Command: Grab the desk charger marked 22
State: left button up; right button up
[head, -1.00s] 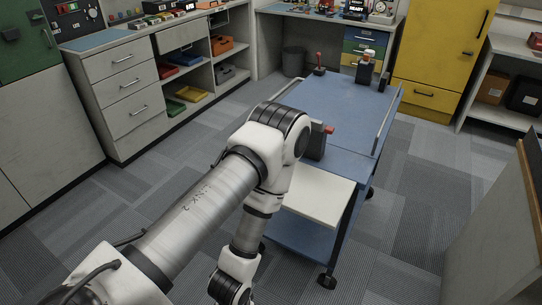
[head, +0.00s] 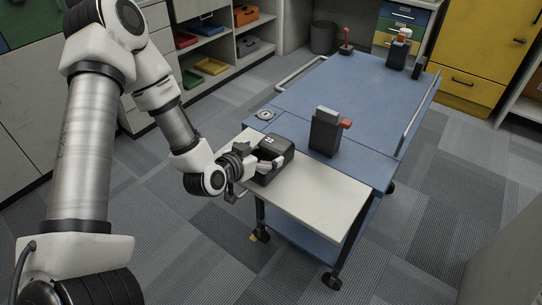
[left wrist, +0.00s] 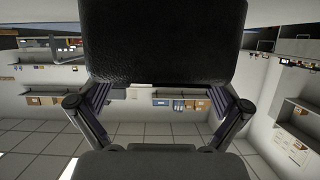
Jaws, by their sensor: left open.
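A black desk charger (head: 283,147) sits on the white front shelf of the blue cart, at its left side. A small pale mark shows on its top; I cannot read it with certainty. My left gripper (head: 264,165) is at the charger's left front side, with its fingers close around or against it; contact cannot be told. In the left wrist view a black textured body, apparently the charger (left wrist: 163,40), fills the upper middle. The left gripper (left wrist: 160,98) has its fingers spread wide on either side below it. My right gripper is not in view.
A dark upright device (head: 325,135) with a red part stands on the blue cart (head: 365,95), right of the charger. Other devices (head: 398,52) and a red-topped item (head: 345,45) stand at the cart's far end. The white shelf (head: 330,195) is clear to the right.

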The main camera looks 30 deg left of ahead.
pick_arm(q)
jog(key=x, duration=0.2)
jog(key=shift+w+f, duration=0.1)
jog(key=shift+w, duration=0.2)
jog(key=c, duration=1.1)
jog(key=shift+o, duration=0.2)
